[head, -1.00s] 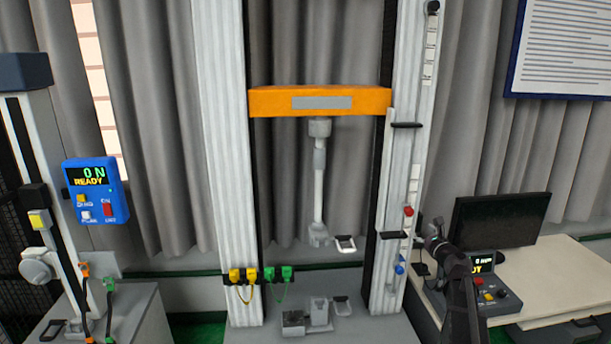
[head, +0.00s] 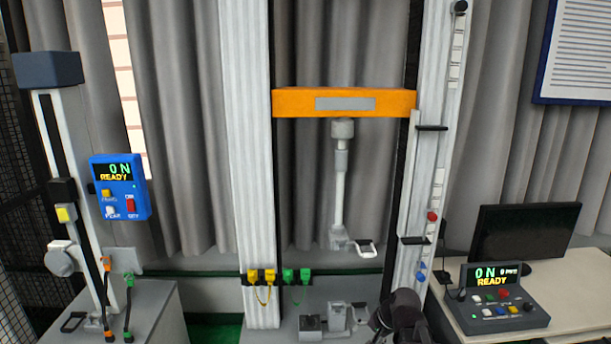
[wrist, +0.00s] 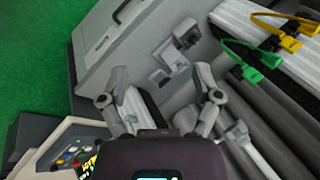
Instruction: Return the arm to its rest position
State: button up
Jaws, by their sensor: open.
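My gripper (wrist: 163,95) is open and empty in the wrist view, its two grey fingers spread apart above the base of the drop tower. In the head view, part of my arm shows at the bottom, right of centre, in front of the tower's right column; the fingers cannot be made out there. The drop tower's orange crosshead (head: 345,103) is high between the two white columns, with a grey rod and upper grip (head: 340,240) hanging below it. The lower grip (head: 337,318) stands on the base, and also shows in the wrist view (wrist: 186,34).
Yellow (head: 261,276) and green (head: 296,276) clips hang by the left column. A control box (head: 503,300) reading 0 N READY sits on the right desk, before a dark monitor (head: 522,230). A smaller test stand with a blue display (head: 119,187) is at left.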

jog(key=s+f+n+g+h, duration=0.2)
jog(key=s+n, duration=0.4)
jog(key=s, duration=0.3)
jog(key=shift+s+d+f+g+h+b, duration=0.15)
jog(key=shift+s+f+g+h+b, duration=0.2)
jog(key=shift+g+h, duration=0.55)
